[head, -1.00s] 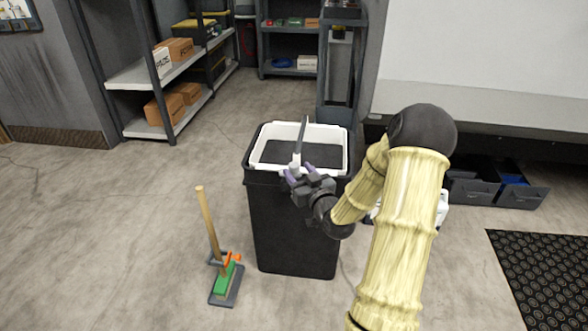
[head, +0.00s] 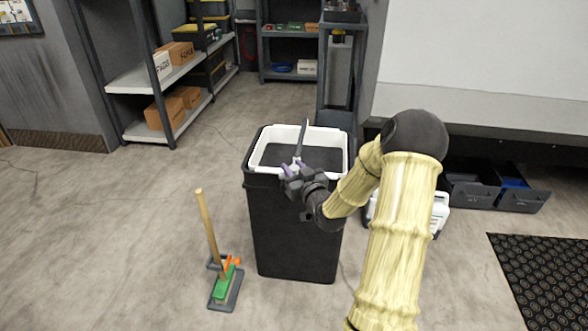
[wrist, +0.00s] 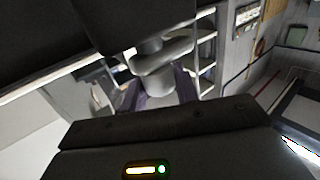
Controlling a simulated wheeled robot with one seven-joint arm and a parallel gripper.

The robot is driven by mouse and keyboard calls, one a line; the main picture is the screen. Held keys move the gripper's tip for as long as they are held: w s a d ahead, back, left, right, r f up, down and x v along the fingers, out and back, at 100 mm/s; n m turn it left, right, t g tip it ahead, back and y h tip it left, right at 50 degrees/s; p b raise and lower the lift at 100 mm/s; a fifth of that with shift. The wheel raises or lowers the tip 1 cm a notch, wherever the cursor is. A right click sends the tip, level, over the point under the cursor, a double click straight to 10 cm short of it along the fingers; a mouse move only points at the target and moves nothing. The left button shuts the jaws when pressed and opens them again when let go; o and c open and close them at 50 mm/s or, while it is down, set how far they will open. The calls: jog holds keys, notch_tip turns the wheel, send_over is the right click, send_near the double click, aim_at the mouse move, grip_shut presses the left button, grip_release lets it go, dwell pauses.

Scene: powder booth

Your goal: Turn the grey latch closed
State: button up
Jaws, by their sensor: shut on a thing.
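The grey latch (head: 301,142) shows in the head view as a thin grey lever standing over the near rim of a tall black bin (head: 295,225). Its upper end points up and slightly right. My gripper (head: 292,169) is at the lever's lower end, at the bin's near edge, with its purple-grey fingers shut on it. In the wrist view, the pale grey latch (wrist: 160,70) sits between the two fingers, and its rounded grey part shows above them. The fingers hide the latch's lower end.
The bin has a white inner rim (head: 342,160) and a dark inside. A long-handled tool with a green block (head: 224,281) stands on the floor at left. A white case (head: 438,212) lies behind my arm.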

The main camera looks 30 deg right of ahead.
jog(key=shift+a+m+h, duration=0.15)
jog(key=shift+m+h, duration=0.35)
jog(key=shift+h, duration=0.3)
jog(key=m+g+h+b, duration=0.1)
jog(key=m+h, duration=0.2)
jog(key=h, duration=0.1)
jog(key=shift+h, duration=0.3)
jog(key=m+g+h, duration=0.2)
jog(key=h, duration=0.1)
jog(key=m+g+h, duration=0.1)
jog(key=m+h, duration=0.1)
jog(key=h, duration=0.1)
jog(key=shift+w+g, duration=0.1)
jog(key=shift+g, duration=0.3)
jog(key=m+g+h+p, duration=0.2)
jog(key=g, duration=0.1)
jog(key=m+g+h+p, duration=0.2)
jog(key=m+g, duration=0.1)
jog(key=shift+r+m, duration=0.2)
jog(key=shift+m, duration=0.1)
jog(key=shift+f+m+g+h+p, duration=0.1)
jog(key=shift+m+g+h+p, duration=0.35)
jog(key=shift+m+g+p, duration=0.95)
jog(key=shift+f+m+g+h+p, duration=0.1)
jog(key=shift+m+g+h+p, duration=0.5)
jog(key=shift+g, duration=1.6)
jog(key=shift+m+b, duration=0.3)
jog(key=o, duration=1)
jog(key=shift+c, duration=0.2)
